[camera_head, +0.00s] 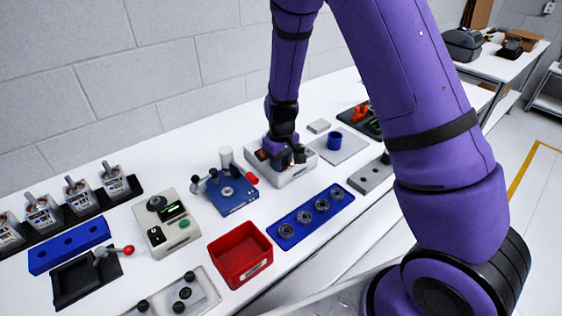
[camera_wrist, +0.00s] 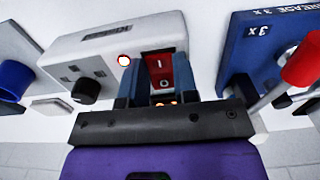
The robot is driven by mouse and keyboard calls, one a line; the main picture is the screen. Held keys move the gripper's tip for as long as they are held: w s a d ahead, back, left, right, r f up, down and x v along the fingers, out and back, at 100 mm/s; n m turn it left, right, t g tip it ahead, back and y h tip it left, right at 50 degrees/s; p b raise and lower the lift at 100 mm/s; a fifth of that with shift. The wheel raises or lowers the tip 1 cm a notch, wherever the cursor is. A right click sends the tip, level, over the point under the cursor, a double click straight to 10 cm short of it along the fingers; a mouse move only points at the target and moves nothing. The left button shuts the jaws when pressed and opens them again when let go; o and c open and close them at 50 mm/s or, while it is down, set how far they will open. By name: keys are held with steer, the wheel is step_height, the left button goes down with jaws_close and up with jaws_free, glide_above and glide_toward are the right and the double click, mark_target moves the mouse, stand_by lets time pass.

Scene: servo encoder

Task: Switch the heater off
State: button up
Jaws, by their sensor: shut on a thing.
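The heater appears to be the white box (camera_head: 295,176) at the back middle of the bench, partly hidden by my gripper (camera_head: 283,158). The lower part of the switch is hidden by the gripper, and I cannot tell which side is pressed.
A blue fixture (camera_head: 232,196) with a red-tipped lever stands left of the white box. A blue tray (camera_head: 310,217) with several round parts lies in front, beside a red bin (camera_head: 240,255). A blue cup (camera_head: 334,141) on a grey plate is to the right.

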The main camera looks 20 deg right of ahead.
steer(key=shift+w+a+r+g+h, duration=0.15)
steer(key=shift+g+h, duration=0.1)
steer(key=shift+g, duration=0.45)
steer(key=shift+w+g+h, duration=0.15)
steer(key=shift+g+h, duration=0.1)
steer(key=shift+g, duration=0.45)
steer(key=o, duration=0.9)
steer(key=v, duration=1)
steer(key=shift+w+r, duration=0.1)
steer(key=shift+r, duration=0.25)
